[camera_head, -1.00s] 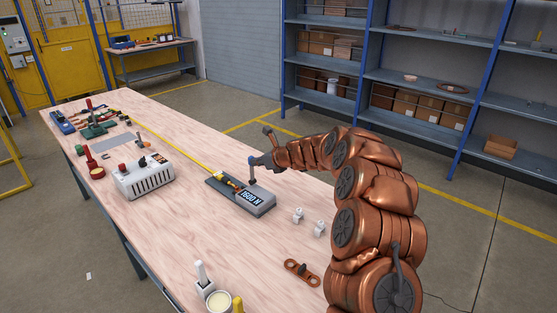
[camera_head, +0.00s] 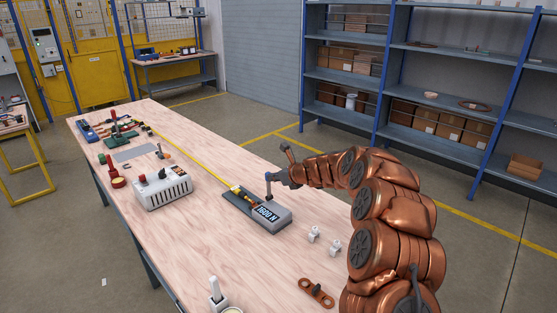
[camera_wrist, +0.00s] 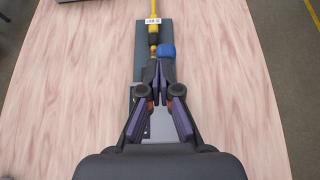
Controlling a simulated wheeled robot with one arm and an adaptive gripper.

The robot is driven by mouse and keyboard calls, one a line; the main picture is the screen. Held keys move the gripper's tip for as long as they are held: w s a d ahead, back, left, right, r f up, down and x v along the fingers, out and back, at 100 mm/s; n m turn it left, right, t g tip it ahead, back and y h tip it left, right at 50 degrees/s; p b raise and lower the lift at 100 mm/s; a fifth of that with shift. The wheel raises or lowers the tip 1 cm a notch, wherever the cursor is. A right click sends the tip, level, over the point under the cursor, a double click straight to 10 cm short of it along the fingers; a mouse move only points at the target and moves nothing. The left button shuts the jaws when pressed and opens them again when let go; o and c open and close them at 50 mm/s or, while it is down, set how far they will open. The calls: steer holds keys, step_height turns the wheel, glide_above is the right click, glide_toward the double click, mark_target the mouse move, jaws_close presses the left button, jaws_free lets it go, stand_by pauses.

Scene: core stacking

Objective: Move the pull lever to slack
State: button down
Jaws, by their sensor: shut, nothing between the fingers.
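The pull tester (camera_head: 240,200) is a dark grey block on the long wooden table, with a display reading about 1600 N. A short upright post, seemingly the pull lever (camera_head: 268,188), stands at its far side. In the wrist view a rounded blue knob (camera_wrist: 167,50), apparently the lever's top, sits just ahead and right of the fingertips. My gripper (camera_head: 279,178) is at the post's top in the head view. In the wrist view my gripper (camera_wrist: 159,64) has its fingertips together, empty, at or very near the knob. Contact cannot be told. The fingers hide part of the tester.
A yellow cable (camera_head: 195,159) runs from the tester to the table's far end. A white box (camera_head: 163,191) stands left of the tester. Two small white pieces (camera_head: 314,234) and a copper link (camera_head: 316,292) lie nearer. Bare wood surrounds the tester.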

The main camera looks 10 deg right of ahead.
steer(key=s+d+r+p, duration=0.2)
steer(key=s+r+p, duration=0.1)
steer(key=r, duration=1.6)
steer(key=shift+s+d+r+p, duration=0.2)
steer(key=shift+r+p, duration=0.05)
steer(key=shift+p, duration=0.55)
steer(key=s+a+f+n+g+h, duration=0.1)
steer(key=s+a+f+n+g, duration=0.15)
steer(key=s+n, duration=0.75)
steer(key=s+a+f+n+g, duration=0.1)
steer(key=s+a+n+g, duration=0.3)
steer(key=s, duration=1.2)
steer(key=s+d+f+n+g+h, duration=0.1)
steer(key=s+n, duration=0.4)
steer(key=s, duration=0.6)
steer(key=s+d+f+n+g+h+b, duration=0.1)
steer(key=s+d+f+n+g+h, duration=0.1)
steer(key=s, duration=1)
steer(key=s+d+f+n+g+h+b, duration=0.1)
steer(key=s+d+f+n, duration=0.5)
steer(key=s, duration=0.6)
steer(key=shift+d+n+g+h, duration=0.55)
steer(key=shift+d+n+h, duration=0.3)
steer(key=shift+h, duration=0.15)
